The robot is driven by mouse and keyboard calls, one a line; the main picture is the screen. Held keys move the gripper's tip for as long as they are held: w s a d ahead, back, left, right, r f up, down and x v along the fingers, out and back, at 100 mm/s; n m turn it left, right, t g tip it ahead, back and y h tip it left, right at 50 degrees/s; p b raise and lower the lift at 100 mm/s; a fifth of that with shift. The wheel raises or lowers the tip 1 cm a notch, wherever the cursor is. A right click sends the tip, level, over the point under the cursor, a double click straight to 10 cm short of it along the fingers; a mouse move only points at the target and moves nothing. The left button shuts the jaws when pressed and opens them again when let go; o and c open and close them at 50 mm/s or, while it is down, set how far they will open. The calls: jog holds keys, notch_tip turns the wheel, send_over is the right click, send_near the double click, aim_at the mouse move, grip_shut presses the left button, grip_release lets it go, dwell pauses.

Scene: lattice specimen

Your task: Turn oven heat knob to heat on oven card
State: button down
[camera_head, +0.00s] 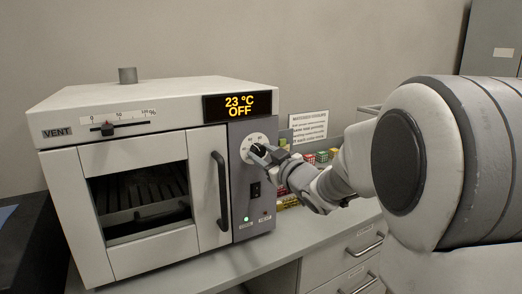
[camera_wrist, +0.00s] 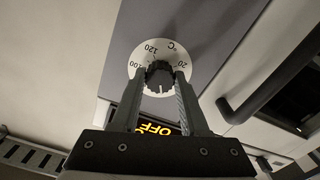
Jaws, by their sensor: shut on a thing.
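The oven (camera_head: 115,180) is a white box with a windowed door, standing on a counter. Its display (camera_head: 238,105) reads 23 °C and OFF. The black heat knob (camera_wrist: 160,74) sits on a round white dial (camera_wrist: 140,50) marked 20, 100 and 120 °C; the dial also shows on the grey panel in the head view (camera_head: 247,148). My gripper (camera_wrist: 161,84) is shut on the knob, one finger on each side. In the head view my gripper (camera_head: 262,152) covers most of the knob. The oven card may be the printed white sign (camera_head: 308,126) behind; its text is too small to read.
The black door handle (camera_head: 220,190) stands out just left of the knob panel. Small coloured boxes (camera_head: 322,156) stand behind my wrist. Drawers (camera_head: 345,250) are below the counter.

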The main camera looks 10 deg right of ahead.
jog(key=shift+m, duration=0.4)
jog(key=shift+c, duration=2.1)
grip_release()
